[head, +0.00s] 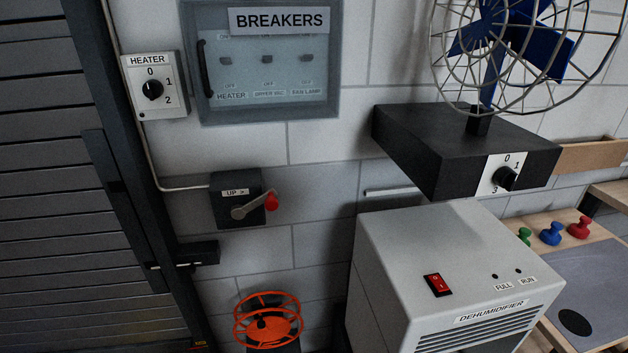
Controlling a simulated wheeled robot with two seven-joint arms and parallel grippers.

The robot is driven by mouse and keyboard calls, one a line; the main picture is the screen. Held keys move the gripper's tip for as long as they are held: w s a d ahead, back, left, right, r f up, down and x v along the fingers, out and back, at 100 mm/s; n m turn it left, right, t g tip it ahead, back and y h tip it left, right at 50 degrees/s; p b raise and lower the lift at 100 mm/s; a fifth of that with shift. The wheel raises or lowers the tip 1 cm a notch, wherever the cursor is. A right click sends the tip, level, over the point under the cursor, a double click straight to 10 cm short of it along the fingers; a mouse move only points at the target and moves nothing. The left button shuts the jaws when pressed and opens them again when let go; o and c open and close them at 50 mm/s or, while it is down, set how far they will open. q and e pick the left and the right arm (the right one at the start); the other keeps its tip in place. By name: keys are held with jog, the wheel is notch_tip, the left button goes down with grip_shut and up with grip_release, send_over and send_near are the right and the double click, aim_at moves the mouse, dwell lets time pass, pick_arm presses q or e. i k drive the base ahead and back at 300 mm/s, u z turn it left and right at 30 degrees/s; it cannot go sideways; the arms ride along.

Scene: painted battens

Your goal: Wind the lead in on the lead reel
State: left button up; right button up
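An orange reel (268,327) is at the bottom of the head view, low against the tiled wall. Neither of my grippers is in view.
Above the reel, a dark crank box (236,197) marked UP has a lever with a red knob. A grey dehumidifier (450,265) stands right of the reel, below a dark fan base (465,145). A slatted shutter (50,200) fills the left. A breaker cabinet (215,20) hangs above.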

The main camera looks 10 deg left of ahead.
aim_at(268, 326)
jog(key=k, duration=1.35)
jog(key=z, duration=0.4)
jog(key=i, duration=0.5)
jog(key=z, duration=0.65)
jog(key=i, duration=0.85)
jog(key=u, duration=0.85)
jog(key=i, duration=0.55)
jog(key=u, duration=0.65)
